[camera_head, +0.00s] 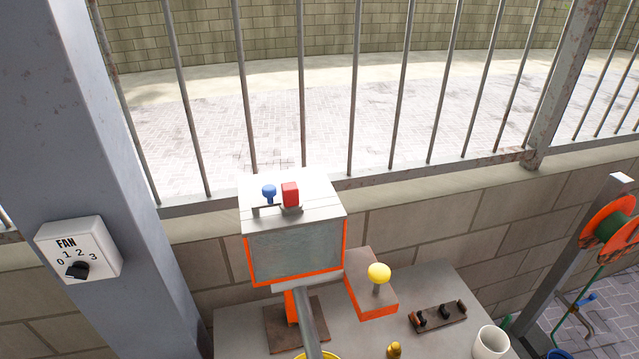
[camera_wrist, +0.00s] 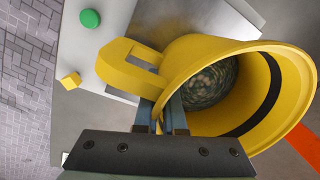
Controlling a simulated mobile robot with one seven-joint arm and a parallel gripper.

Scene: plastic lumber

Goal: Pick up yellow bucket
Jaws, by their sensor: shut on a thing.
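The yellow bucket (camera_wrist: 265,100) fills the right of the wrist view, its open mouth turned toward the camera. A dark band runs round inside it, and dark grainy stuff or a rough bottom shows deep within. Its blocky yellow handle (camera_wrist: 125,70) sticks out to the left. My gripper (camera_wrist: 170,110) is shut on the bucket at the near wall beside the handle; the exact contact is partly hidden. In the head view only a sliver of yellow rim (camera_head: 318,355) shows at the bottom edge. I cannot tell whether the bucket is off the surface.
A grey table (camera_head: 440,290) holds an orange-edged machine (camera_head: 295,255), a yellow knob (camera_head: 379,272) on a block, a dark switch plate (camera_head: 437,317), a small yellow object (camera_head: 394,350) and a white cup (camera_head: 490,343). A grey post (camera_head: 150,150) with a fan dial (camera_head: 78,250) stands left.

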